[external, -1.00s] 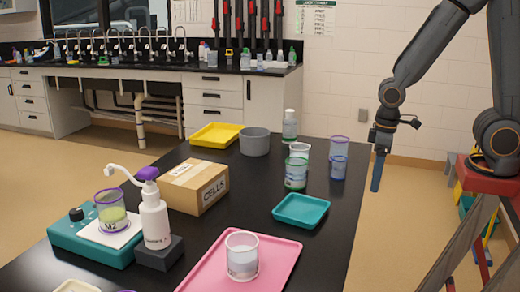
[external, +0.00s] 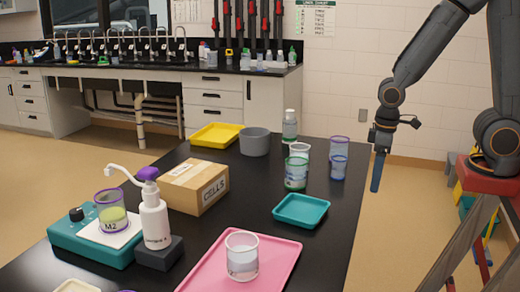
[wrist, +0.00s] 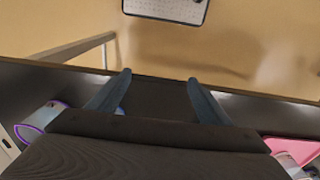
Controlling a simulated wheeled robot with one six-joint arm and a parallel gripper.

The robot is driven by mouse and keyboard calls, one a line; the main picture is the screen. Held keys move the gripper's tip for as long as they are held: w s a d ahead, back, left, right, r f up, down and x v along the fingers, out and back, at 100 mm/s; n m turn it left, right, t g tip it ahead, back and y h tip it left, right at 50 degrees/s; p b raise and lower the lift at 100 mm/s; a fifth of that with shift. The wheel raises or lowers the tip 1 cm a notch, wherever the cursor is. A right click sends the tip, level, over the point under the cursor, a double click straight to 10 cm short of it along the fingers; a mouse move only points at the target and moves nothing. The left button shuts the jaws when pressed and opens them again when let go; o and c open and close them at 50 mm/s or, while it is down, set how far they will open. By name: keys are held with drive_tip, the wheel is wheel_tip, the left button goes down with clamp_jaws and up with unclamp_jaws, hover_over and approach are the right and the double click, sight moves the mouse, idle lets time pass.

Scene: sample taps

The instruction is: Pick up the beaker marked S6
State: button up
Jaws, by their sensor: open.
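No label reading S6 is legible in any view. A beaker marked M2 (external: 111,219) with yellow-green liquid stands on the teal stirrer at left. A clear beaker (external: 242,256) with pale contents stands on the pink tray (external: 285,252); its marking cannot be read. Toward the far right of the table stand a green-banded beaker (external: 296,174), a clear beaker (external: 299,149), a purple-rimmed beaker (external: 340,146) and a small blue beaker (external: 338,169). My gripper (external: 377,186) hangs beside the table's right edge, apart from them. The wrist view shows its fingers (wrist: 160,78) open and empty.
On the black table are a cardboard box (external: 196,186), teal tray (external: 301,210), yellow tray (external: 216,134), grey bowl (external: 255,142), capped bottle (external: 289,126) and white pump bottle (external: 155,220). The table between the box and teal tray is clear. A sink bench stands behind.

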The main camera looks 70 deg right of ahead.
drive_tip(key=shift+r, duration=0.1)
wheel_tip(320, 180, up, 10)
drive_tip(key=n+t+y+p, duration=0.1)
drive_tip(key=n+t+y, duration=0.1)
drive_tip(key=n, duration=0.4)
approach(292, 173)
wheel_tip(292, 173, down, 3)
drive_tip(key=d, duration=0.2)
drive_tip(key=x, duration=0.2)
drive_tip(key=shift+w+f+p, duration=0.2)
drive_tip(key=shift+f+p, duration=0.05)
drive_tip(key=shift+p, duration=0.15)
drive_tip(key=shift+w+p+x, duration=0.15)
drive_tip(key=shift+p+x, duration=0.3)
drive_tip(key=shift+x, duration=1)
drive_tip(key=shift+w+p+x, duration=0.15)
drive_tip(key=shift+p+x, duration=0.3)
drive_tip(key=shift+x, duration=1.05)
drive_tip(key=shift+d, duration=0.15)
